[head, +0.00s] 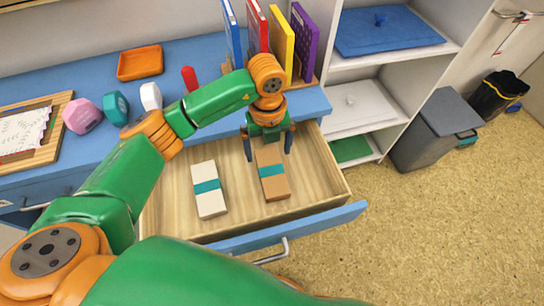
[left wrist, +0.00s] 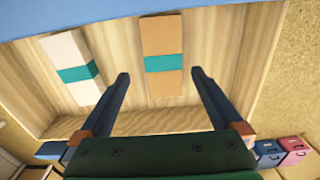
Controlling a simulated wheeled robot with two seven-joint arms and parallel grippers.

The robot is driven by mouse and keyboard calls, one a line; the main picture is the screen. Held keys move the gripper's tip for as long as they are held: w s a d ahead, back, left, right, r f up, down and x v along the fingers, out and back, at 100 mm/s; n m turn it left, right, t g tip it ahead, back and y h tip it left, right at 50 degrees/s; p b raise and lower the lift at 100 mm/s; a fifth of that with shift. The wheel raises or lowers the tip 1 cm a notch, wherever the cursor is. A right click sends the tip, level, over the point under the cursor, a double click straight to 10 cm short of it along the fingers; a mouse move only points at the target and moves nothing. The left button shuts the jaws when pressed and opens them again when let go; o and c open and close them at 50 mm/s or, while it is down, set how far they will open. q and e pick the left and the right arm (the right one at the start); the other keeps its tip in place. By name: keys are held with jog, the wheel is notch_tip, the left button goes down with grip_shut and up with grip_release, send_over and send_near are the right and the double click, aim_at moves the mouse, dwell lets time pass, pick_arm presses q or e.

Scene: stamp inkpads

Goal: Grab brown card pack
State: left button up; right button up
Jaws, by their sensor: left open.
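The brown card pack (head: 273,183) lies in the open wooden drawer, with a teal band around its middle. It also shows in the left wrist view (left wrist: 161,34), between the lines of my two fingers. My left gripper (head: 268,146) is open above the far end of the brown pack, one finger to each side of it. In the left wrist view the open fingers (left wrist: 160,75) have nothing between their tips. A white card pack (head: 206,176) with a teal band lies to the left in the same drawer. My right gripper is not in view.
The drawer (head: 240,217) is pulled out below the blue desk top (head: 205,48). Several upright books (head: 281,42) stand behind my left gripper. Small stamps and an orange tray (head: 140,62) are on the desk. A grey bin (head: 436,130) stands on the floor at right.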

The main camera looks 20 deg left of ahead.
aim_at(271, 169)
pick_arm(q)
jog(key=shift+w+a+f, duration=0.1)
jog(key=shift+w+f, duration=0.15)
jog(key=shift+f, duration=0.3)
jog(key=f, duration=0.4)
jog(key=d+f, duration=0.1)
jog(key=shift+s+f, duration=0.4)
jog(key=shift+f, duration=0.35)
jog(key=c, duration=1.4)
jog(key=shift+r, duration=0.1)
